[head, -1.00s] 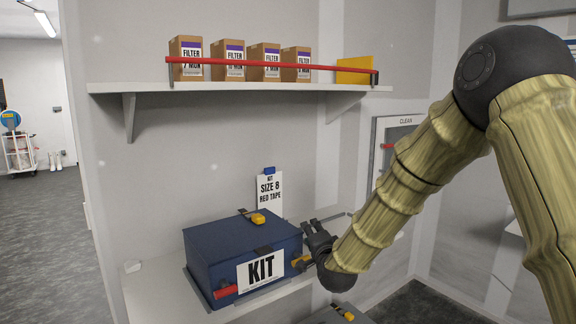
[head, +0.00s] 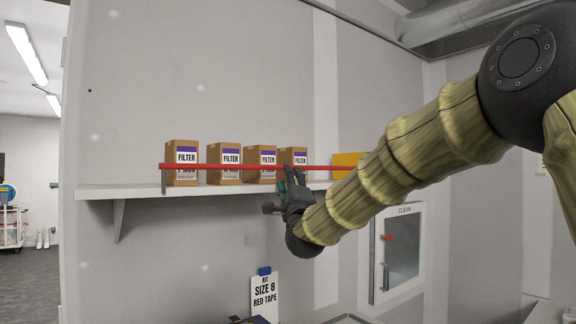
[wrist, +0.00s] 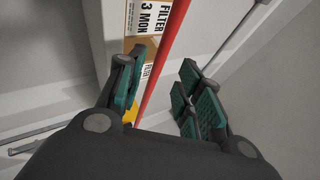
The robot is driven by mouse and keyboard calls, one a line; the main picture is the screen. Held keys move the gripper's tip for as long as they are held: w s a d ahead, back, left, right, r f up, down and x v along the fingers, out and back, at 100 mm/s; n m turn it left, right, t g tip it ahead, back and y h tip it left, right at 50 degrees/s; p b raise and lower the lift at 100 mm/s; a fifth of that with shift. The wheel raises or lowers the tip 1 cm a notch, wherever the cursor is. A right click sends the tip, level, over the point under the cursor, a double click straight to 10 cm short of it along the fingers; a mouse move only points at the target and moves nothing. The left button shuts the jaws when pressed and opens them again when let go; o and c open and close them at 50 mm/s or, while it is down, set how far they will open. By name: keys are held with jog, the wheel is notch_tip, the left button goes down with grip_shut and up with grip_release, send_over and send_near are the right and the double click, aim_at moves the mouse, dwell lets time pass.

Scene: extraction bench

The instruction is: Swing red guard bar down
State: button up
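The red guard bar (head: 228,168) runs level across the front of the filter boxes, above the shelf edge. In the wrist view the red bar (wrist: 160,60) passes between the fingers of my gripper (wrist: 160,98). The fingers stand apart, with a gap to the bar on the right side. In the head view my gripper (head: 283,192) is at the shelf's front edge, just below the bar, in front of the right-hand filter box. The bar's right end is hidden behind my arm.
Several brown filter boxes (head: 182,155) and a yellow item (head: 344,160) stand on the white shelf (head: 140,191). Bare wall lies above the shelf.

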jog(key=p+x, duration=0.2)
jog(key=x, duration=0.5)
jog(key=shift+d+p, duration=0.1)
jog(key=shift+p, duration=0.25)
grip_shut()
